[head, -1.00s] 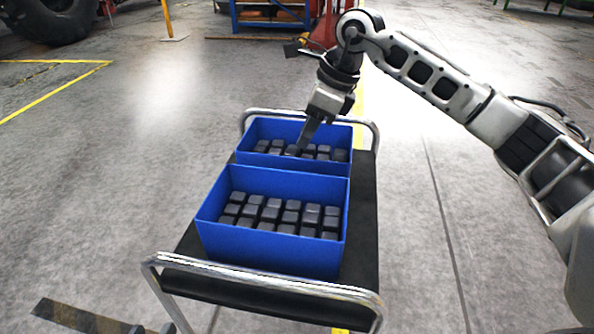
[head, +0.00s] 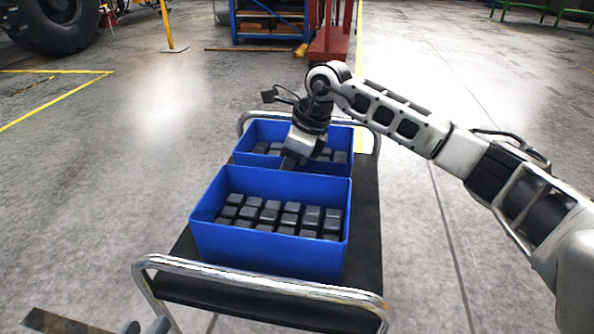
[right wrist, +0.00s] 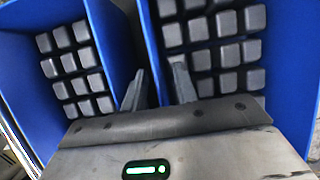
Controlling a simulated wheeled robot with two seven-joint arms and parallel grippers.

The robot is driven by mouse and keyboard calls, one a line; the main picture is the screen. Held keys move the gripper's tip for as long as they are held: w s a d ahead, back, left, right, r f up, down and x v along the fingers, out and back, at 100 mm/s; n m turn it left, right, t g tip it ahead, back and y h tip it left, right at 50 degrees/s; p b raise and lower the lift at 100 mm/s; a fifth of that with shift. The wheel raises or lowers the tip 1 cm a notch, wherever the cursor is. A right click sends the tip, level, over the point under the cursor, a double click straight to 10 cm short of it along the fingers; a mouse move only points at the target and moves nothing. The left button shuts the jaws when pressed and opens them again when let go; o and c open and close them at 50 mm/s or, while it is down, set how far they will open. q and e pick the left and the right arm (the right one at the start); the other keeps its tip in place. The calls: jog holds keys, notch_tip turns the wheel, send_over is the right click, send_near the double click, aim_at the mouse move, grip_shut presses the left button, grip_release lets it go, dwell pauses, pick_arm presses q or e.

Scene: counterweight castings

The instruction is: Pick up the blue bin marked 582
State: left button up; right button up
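Two blue bins stand one behind the other on a cart, the near bin (head: 268,248) and the far bin (head: 262,128). Both hold dark block-shaped castings. No number 582 is readable on either. My right gripper (head: 289,162) reaches down where the two bins meet, its tips partly hidden. In the right wrist view its two fingers (right wrist: 158,88) are spread apart, with a blue bin wall (right wrist: 151,45) between them; I cannot tell whether they touch it.
The cart has a black deck (head: 366,215) and metal handle rails (head: 262,285) at both ends. Open concrete floor lies around it. A blue shelf unit (head: 268,22) and a red stand (head: 330,40) are behind; a large tire (head: 45,22) is at far left.

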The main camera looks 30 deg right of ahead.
grip_shut()
dwell(1.2)
jog(key=shift+r, duration=0.2)
